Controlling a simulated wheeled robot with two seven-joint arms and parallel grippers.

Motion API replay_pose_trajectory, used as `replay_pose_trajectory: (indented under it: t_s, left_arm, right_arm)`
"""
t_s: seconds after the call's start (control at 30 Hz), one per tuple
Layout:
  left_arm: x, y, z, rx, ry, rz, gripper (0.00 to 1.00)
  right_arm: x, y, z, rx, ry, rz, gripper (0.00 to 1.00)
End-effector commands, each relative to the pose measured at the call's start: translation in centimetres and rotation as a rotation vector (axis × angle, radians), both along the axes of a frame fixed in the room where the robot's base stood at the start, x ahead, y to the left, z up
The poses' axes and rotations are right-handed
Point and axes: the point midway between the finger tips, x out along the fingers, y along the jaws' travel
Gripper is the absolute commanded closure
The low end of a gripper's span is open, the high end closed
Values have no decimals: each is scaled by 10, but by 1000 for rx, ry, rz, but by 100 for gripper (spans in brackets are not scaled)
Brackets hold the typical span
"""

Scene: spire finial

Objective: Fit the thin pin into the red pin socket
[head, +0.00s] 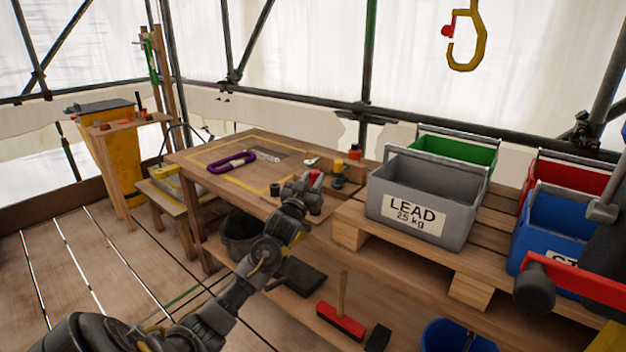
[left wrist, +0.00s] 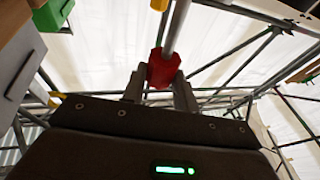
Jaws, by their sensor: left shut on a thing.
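My left gripper (head: 308,184) is over the right part of the wooden workbench (head: 215,180) in the head view. In the left wrist view its two fingers (left wrist: 160,88) are shut on a red grip piece (left wrist: 163,70). A thin grey rod (left wrist: 178,25) runs up from this piece, and together they look like the thin pin. In the head view only a bit of red (head: 316,177) shows at the gripper. I cannot pick out the red pin socket for sure in either view. My right gripper is not seen.
A purple shackle (head: 233,162) lies on the workbench. Small orange-and-black items (head: 354,152) stand near its back right edge. A grey LEAD crate (head: 422,200), a green crate (head: 455,148) and a blue crate (head: 562,220) stand on pallets at right. A yellow hook (head: 466,45) hangs above.

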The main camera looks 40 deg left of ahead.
Motion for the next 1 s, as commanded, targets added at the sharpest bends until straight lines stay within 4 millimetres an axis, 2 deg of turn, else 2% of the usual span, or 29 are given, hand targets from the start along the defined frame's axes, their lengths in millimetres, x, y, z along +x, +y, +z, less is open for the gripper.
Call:
replay_pose_trajectory:
  t_s: [1.0]
  left_arm:
    - [0, 0, 0, 0, -1, 0, 98]
  right_arm:
    - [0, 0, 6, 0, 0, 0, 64]
